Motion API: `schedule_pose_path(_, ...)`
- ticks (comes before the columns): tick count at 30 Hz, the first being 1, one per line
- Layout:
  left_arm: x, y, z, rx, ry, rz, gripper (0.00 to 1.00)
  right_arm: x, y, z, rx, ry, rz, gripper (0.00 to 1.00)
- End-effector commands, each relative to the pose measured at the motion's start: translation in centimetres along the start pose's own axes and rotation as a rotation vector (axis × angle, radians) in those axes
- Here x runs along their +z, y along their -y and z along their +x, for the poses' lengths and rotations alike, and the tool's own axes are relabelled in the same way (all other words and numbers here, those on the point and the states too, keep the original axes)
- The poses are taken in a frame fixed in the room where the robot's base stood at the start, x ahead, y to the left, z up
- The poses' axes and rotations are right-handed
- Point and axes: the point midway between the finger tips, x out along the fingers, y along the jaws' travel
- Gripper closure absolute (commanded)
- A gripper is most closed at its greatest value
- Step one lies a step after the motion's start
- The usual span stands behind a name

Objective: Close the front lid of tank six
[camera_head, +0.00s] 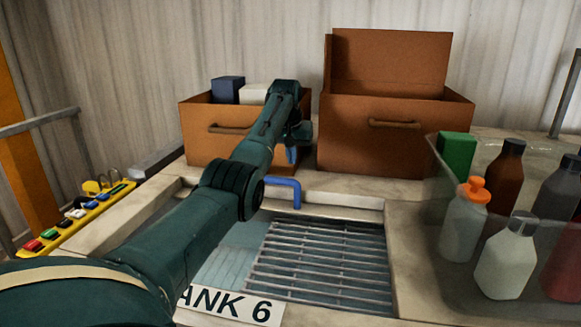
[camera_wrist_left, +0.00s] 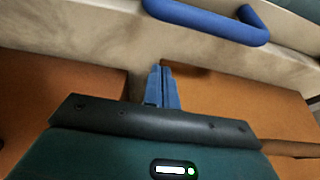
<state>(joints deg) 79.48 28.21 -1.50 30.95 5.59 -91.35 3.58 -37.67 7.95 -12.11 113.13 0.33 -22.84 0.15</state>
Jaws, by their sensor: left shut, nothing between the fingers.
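Tank six shows in the head view, with a white label reading "ANK 6" (camera_head: 232,304) at its front; my arm hides the first letter. Its opening is uncovered, with a metal grating (camera_head: 325,262) inside. A blue handle (camera_head: 283,184) sits on a pale lid edge (camera_head: 340,200) at the back of the opening. My left gripper (camera_head: 291,154) is just beyond the handle, its blue fingers shut and empty. In the left wrist view the shut fingers (camera_wrist_left: 162,88) are apart from the blue handle (camera_wrist_left: 208,22). My right gripper is not in view.
Two brown boxes (camera_head: 345,143) (camera_head: 199,147) stand behind the tank, close to my left gripper. A clear bin (camera_head: 437,225) with several bottles is at the right. A yellow strip with coloured clips (camera_head: 60,232) lies at the left.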

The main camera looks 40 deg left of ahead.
Motion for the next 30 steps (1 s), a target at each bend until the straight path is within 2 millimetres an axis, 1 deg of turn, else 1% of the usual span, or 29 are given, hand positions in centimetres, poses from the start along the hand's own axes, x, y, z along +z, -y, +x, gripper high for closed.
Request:
schedule_pose_path(6, 0.1, 0.0, 2.6, 0.000, 0.003, 0.001, 1.00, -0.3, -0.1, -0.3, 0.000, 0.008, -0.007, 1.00)
schedule_pose_path(14, 1.0, 0.0, 2.5, 0.000, -0.002, 0.000, 1.00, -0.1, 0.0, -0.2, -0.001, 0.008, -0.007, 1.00)
schedule_pose_path(24, 3.2, 0.0, 2.1, 0.000, 0.001, 0.000, 1.00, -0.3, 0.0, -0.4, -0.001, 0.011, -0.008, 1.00)
schedule_pose_path(30, 3.9, 0.0, 1.9, -0.001, 0.000, 0.001, 1.00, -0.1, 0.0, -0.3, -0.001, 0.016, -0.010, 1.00)
